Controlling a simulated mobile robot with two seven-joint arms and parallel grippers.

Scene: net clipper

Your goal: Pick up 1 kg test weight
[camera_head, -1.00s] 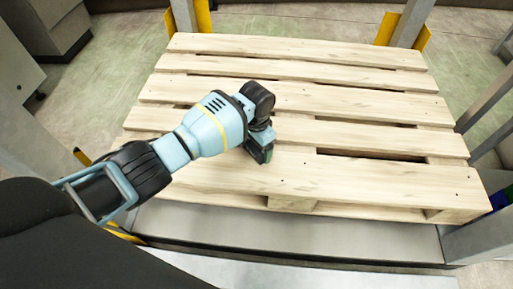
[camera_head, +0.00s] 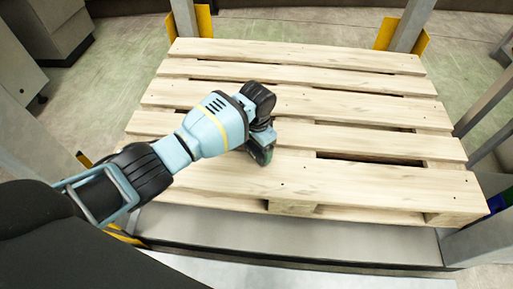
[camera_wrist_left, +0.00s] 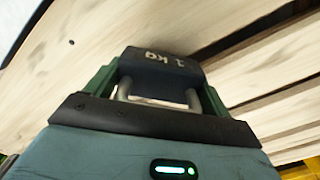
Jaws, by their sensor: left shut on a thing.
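The 1 kg test weight (camera_wrist_left: 158,68) is a dark block with "1 kg" marked in white. It shows in the left wrist view between the fingers of my left gripper (camera_wrist_left: 160,88), which is shut on it. In the head view my left gripper (camera_head: 262,154) points down over the left-middle part of the wooden pallet (camera_head: 350,185). The weight is hidden behind the gripper there. I cannot tell whether the weight touches the pallet boards. My right gripper is not in view.
The pallet's boards are otherwise bare, with dark gaps between them. Grey posts with yellow guards (camera_head: 400,32) stand at its corners. A grey metal ledge (camera_head: 290,228) runs along the near side. Grey cabinets (camera_head: 45,30) stand at the far left.

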